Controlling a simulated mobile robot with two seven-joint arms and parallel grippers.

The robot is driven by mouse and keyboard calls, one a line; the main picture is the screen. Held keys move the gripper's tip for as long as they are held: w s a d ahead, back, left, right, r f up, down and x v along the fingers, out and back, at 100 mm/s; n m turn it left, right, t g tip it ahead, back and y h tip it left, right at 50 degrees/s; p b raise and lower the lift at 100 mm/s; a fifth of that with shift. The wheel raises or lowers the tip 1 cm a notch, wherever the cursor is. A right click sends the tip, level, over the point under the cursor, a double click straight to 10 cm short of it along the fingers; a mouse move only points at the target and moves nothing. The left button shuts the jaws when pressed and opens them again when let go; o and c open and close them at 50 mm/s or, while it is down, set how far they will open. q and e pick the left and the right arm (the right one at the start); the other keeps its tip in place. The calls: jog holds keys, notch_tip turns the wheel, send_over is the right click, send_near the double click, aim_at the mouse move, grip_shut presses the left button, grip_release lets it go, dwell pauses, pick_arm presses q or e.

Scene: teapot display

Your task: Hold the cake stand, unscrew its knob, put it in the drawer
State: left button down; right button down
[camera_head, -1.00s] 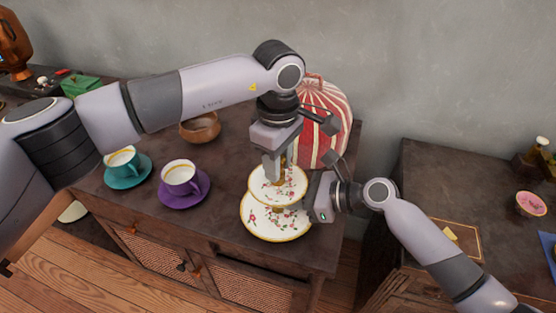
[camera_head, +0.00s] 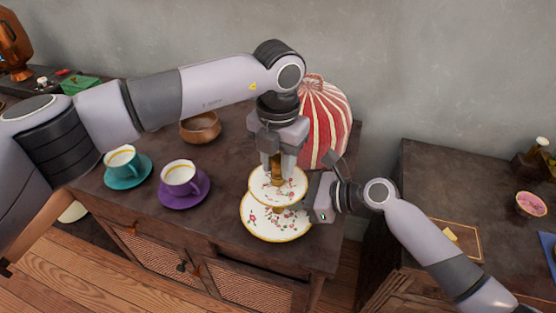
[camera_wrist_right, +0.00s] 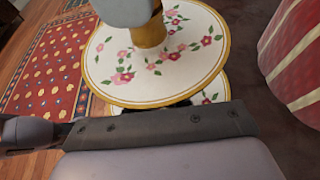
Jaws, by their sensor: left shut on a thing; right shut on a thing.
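The two-tier cake stand, white with flowers and a gold rim, stands upright near the cabinet's front right, its lower plate (camera_head: 262,226) below the smaller upper plate (camera_head: 292,188). Its brass knob (camera_head: 278,172) rises from the upper plate's middle. My left gripper (camera_head: 278,160) points down from above and is shut on the knob. My right gripper (camera_head: 312,200) comes in from the right at the height between the plates and is shut on the stand; the upper plate hides its fingertips. The right wrist view shows the upper plate (camera_wrist_right: 115,75) close up.
A teal cup (camera_head: 122,160) and a purple-saucered cup (camera_head: 180,176) stand left of the stand. A wooden bowl (camera_head: 200,127) and a red-striped cosy (camera_head: 325,115) stand behind. The cabinet front (camera_head: 160,255) has dark knobs. Another table (camera_head: 425,170) is at right.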

pick_arm(q)
jog(key=n, duration=0.9)
jog(key=shift+n, duration=0.4)
jog(key=n, duration=0.4)
jog(key=shift+n, duration=0.3)
jog(key=n, duration=0.5)
jog(key=shift+n, duration=0.3)
jog(key=shift+r, duration=0.2)
jog(key=shift+r, duration=1)
